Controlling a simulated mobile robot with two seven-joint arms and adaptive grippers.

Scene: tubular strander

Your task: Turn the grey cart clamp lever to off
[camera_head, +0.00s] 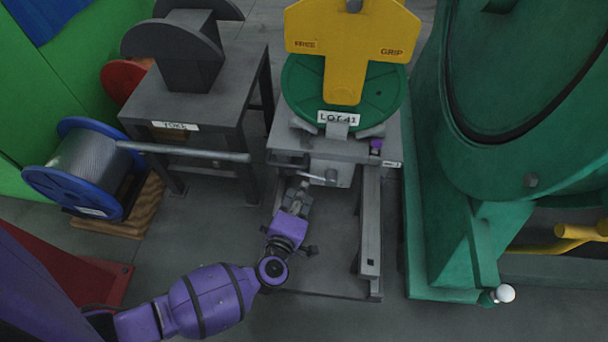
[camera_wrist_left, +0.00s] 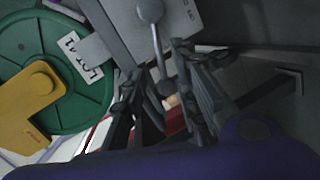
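The grey cart (camera_head: 370,225) stands in the middle of the head view and carries a green spool (camera_head: 378,92) tagged LOT 41. Its clamp lever (camera_head: 312,176) is a thin light rod on the cart's front, below the spool. In the left wrist view the lever (camera_wrist_left: 158,45) runs from a round pivot down to a small knob. My left gripper (camera_head: 303,187) is at the lever. In the left wrist view its fingers (camera_wrist_left: 168,75) are spread on either side of the rod, with gaps visible. Contact with the lever is unclear. My right gripper is not in view.
A yellow plate (camera_head: 343,40) marked FREE and GRIP stands over the spool. To the left are a dark table (camera_head: 195,95) with a projecting bar (camera_head: 190,152) and a blue cable reel (camera_head: 75,190). A large green machine (camera_head: 440,220) stands close on the right.

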